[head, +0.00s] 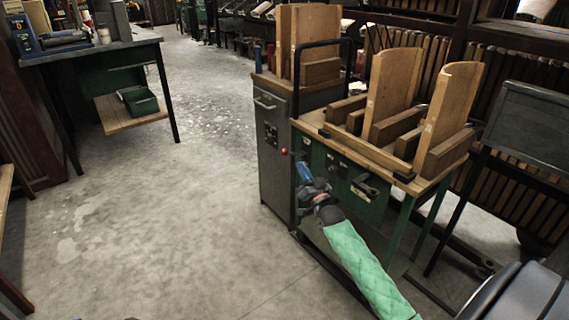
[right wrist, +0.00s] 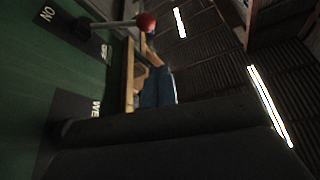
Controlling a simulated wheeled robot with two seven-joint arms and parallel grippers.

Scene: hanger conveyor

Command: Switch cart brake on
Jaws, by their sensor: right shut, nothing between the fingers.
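The cart (head: 300,215) has a green front panel and a wooden top. A lever with a red ball knob (head: 284,151) sticks out at the panel's upper left. In the right wrist view the red knob (right wrist: 146,20) is on a metal rod, with an ON label (right wrist: 47,14) and a partly covered OFF label (right wrist: 104,52) on the panel beside it. My right gripper (head: 303,172), with blue fingertips (right wrist: 157,88), is shut and empty. It is just below and right of the knob, apart from it. My left gripper is not in view.
A black handle (head: 370,187) is on the panel to the right. Wooden holders (head: 395,85) stand on the cart's top. A grey cabinet (head: 271,130) adjoins at left. A workbench (head: 120,45) stands at upper left. The concrete floor (head: 160,210) left of the cart is clear.

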